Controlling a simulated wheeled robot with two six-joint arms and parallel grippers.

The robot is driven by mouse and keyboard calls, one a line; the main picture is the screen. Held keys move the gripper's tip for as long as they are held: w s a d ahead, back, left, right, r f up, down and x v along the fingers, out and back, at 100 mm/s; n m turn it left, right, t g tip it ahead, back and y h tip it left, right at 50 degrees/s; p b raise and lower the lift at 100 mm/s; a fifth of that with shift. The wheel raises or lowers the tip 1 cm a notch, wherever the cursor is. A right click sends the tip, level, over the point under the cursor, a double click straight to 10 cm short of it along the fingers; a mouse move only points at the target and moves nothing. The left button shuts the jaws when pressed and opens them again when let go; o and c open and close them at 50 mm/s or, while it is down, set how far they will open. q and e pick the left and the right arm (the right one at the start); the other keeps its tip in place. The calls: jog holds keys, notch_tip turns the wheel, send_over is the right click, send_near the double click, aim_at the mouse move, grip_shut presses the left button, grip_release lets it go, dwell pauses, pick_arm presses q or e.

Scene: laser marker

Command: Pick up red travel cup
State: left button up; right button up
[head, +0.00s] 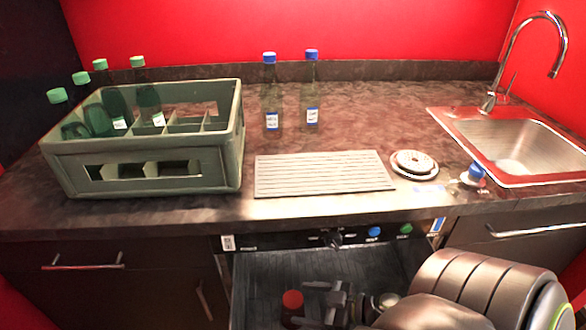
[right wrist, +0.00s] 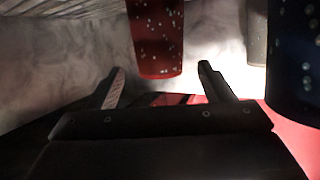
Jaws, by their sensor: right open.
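The red travel cup (head: 292,299) shows in the head view as a small red top inside the dark open compartment below the counter. In the right wrist view the red cup (right wrist: 157,38), with pale speckles, stands ahead of the jaws, its upper part cut off by the frame. My right gripper (head: 318,304) is beside the cup, to its right in the head view. In the right wrist view its two fingers (right wrist: 161,70) are spread apart, with nothing held and the cup between their lines. My left gripper is not in view.
A dark blue speckled cup (right wrist: 293,60) stands close to the right finger, and a pale item (right wrist: 257,32) is behind. Above are the counter with a bottle crate (head: 120,150), a ribbed board (head: 322,185), plates (head: 414,175) and a sink (head: 520,170).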

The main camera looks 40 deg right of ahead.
aim_at(286, 300)
jog(key=shift+w+a+f+p, duration=0.1)
jog(key=shift+w+a+p, duration=0.2)
jog(key=shift+w, duration=0.25)
jog(key=p+x, duration=0.1)
jog(key=x, duration=0.2)
jog(key=shift+w+a+f, duration=0.1)
jog(key=shift+w+a, duration=0.05)
jog(key=shift+w, duration=0.15)
jog(key=shift+w+a+f, duration=0.2)
jog(key=shift+w+f, duration=0.05)
jog(key=shift+w, duration=0.1)
jog(key=c, duration=1.1)
